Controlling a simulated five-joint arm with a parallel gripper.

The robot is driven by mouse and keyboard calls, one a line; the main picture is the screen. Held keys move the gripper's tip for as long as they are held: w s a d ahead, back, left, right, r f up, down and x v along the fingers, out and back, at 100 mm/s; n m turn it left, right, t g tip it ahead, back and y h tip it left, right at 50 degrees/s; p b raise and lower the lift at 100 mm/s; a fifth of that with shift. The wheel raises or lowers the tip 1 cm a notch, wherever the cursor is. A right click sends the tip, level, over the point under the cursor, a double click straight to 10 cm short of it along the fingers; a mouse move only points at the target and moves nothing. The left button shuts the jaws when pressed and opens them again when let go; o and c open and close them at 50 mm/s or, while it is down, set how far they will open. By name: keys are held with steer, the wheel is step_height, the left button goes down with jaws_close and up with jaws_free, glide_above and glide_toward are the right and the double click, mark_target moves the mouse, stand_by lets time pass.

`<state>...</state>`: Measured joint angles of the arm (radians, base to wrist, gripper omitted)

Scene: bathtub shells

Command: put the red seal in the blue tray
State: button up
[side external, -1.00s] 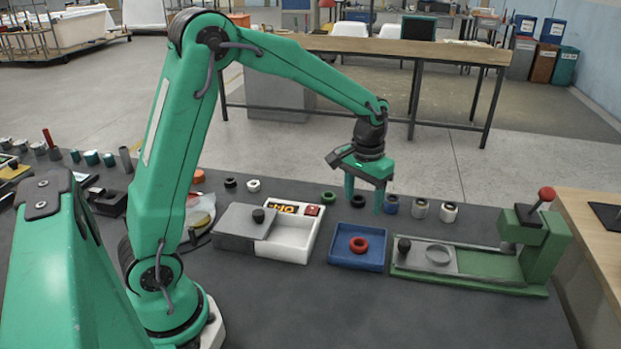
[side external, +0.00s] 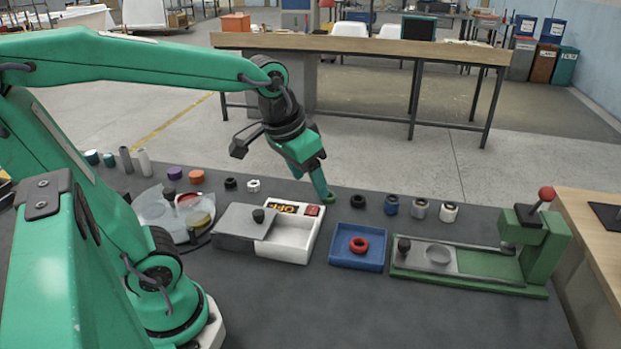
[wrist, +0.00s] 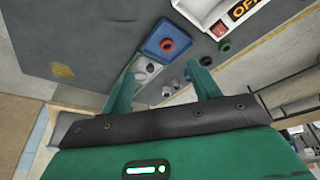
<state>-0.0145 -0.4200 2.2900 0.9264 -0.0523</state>
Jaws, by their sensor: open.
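The red seal (side external: 358,245) is a small red ring lying flat inside the blue tray (side external: 343,263), clear of the tray's walls. In the wrist view the red seal (wrist: 167,45) also lies in the blue tray (wrist: 150,48), beyond the fingers. My gripper (side external: 322,188) is up and to the left of the tray in the side view, tilted, apart from the seal. Its two fingers stand well apart in the wrist view (wrist: 160,72) with nothing held between them. In the side view one finger hides the other, and the tip overlaps a green ring (side external: 329,198).
Left of the tray is a white box (side external: 289,248) with a grey sliding lid (side external: 238,224) and black knob. Right of it is a green press (side external: 543,245) with a red-knobbed lever. Several rings stand in a row behind. The dark table in front is clear.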

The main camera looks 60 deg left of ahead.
steer(key=s+t, duration=0.1)
steer(key=s, duration=0.5)
steer(key=shift+s+d+m+t, duration=0.2)
steer(key=shift+s+m+t, duration=0.1)
steer(key=shift+m, duration=0.1)
steer(key=shift+f, duration=0.1)
stand_by(0.8)
